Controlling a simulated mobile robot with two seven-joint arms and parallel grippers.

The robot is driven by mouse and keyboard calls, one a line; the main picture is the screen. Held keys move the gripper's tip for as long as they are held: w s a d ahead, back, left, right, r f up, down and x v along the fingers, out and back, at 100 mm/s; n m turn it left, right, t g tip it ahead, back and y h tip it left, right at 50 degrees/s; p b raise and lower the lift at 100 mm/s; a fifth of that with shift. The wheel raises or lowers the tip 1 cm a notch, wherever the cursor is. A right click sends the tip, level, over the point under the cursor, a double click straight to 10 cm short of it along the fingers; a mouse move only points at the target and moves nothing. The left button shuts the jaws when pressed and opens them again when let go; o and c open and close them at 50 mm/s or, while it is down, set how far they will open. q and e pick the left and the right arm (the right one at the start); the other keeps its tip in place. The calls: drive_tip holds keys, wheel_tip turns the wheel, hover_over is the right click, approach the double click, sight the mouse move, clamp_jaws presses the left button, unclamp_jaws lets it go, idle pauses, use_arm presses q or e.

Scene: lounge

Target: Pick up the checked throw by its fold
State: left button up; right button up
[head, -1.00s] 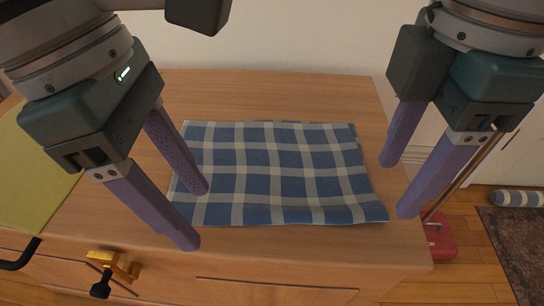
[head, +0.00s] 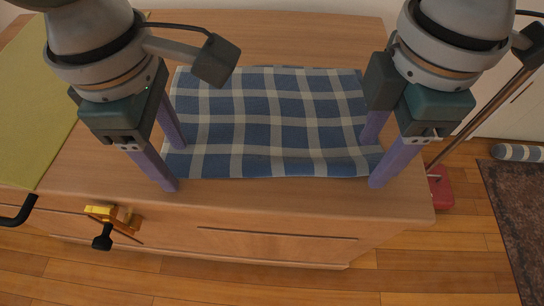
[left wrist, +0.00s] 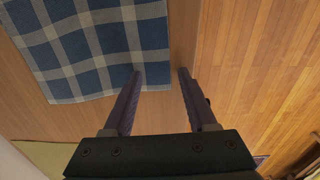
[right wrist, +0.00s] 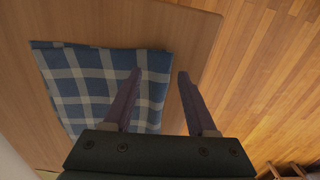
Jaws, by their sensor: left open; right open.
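The blue and white checked throw (head: 270,120) lies flat on the wooden cabinet top, its near edge close to the cabinet's front. My left gripper (head: 176,168) is open at its near left corner; my right gripper (head: 373,163) is open at its near right corner. In the left wrist view the throw (left wrist: 90,45) has its edge between the open fingertips (left wrist: 160,71), one over cloth and one past it. The right wrist view shows the throw (right wrist: 100,75) likewise, its edge between the fingertips (right wrist: 160,72). I cannot tell whether the fingers touch it.
The wooden cabinet top (head: 300,25) is clear behind the throw. A yellow-green mat (head: 35,110) lies at left. A brass fitting with a black knob (head: 103,240) sticks out in front. A red-based pole (head: 440,188), a rolled striped item (head: 517,152) and a dark rug (head: 520,215) are at right.

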use_arm(q)
drive_tip(key=shift+w, duration=0.1)
drive_tip(key=shift+f, duration=0.25)
use_arm(e)
drive_tip(key=shift+w+f, duration=0.1)
drive_tip(key=shift+f, duration=0.1)
drive_tip(key=shift+f, duration=0.3)
drive_tip(key=shift+f, duration=0.2)
use_arm(q)
drive_tip(key=shift+c, duration=1.2)
use_arm(e)
drive_tip(key=shift+c, duration=1.2)
use_arm(q)
clamp_jaws()
use_arm(e)
clamp_jaws()
use_arm(q)
drive_tip(key=shift+a, duration=0.1)
drive_tip(key=shift+r, duration=0.1)
use_arm(e)
drive_tip(key=shift+r, duration=0.1)
